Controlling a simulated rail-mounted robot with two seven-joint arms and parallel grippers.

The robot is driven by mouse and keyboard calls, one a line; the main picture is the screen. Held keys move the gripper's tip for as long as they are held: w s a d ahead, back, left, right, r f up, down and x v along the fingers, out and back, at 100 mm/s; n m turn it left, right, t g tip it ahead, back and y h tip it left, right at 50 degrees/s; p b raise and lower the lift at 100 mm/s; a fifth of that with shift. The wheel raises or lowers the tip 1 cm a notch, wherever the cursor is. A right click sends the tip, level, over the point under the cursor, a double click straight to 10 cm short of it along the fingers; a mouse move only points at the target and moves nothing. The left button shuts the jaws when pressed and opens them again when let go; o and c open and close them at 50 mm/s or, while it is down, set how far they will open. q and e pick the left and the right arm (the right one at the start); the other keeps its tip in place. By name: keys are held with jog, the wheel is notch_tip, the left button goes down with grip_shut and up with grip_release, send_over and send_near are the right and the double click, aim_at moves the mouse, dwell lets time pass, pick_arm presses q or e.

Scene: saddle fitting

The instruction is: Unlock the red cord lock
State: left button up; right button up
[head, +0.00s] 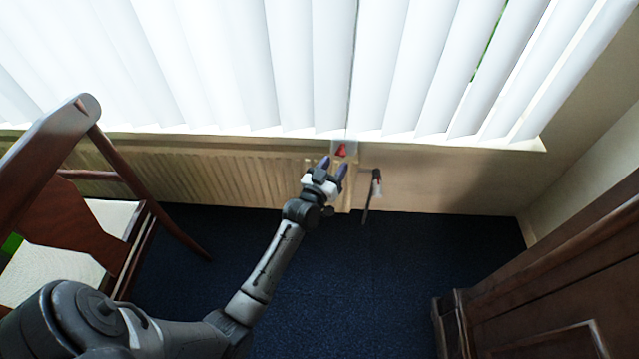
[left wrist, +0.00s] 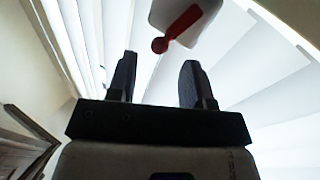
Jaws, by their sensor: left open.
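The red cord lock (head: 341,150) is a small red lever on a pale plate (head: 350,160) below the lower edge of the white blinds. In the left wrist view the red lever (left wrist: 180,30) lies slanted across the white plate (left wrist: 207,28), with its rounded end at lower left. My left gripper (head: 333,166) is just below and in front of the lock, its fingers pointing up toward it. In the left wrist view the two dark fingers (left wrist: 158,80) are apart with nothing between them, and the lever is beyond their tips. My right gripper is not in view.
White vertical blinds (head: 230,60) hang across the window above. A ribbed radiator (head: 235,175) runs along the wall below. A wooden chair (head: 60,195) stands left, dark wooden furniture (head: 540,270) right.

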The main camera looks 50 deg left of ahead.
pick_arm(q)
jog(key=p+v, duration=0.2)
jog(key=v, duration=0.7)
jog(key=shift+s, duration=0.3)
jog(key=shift+d, duration=0.15)
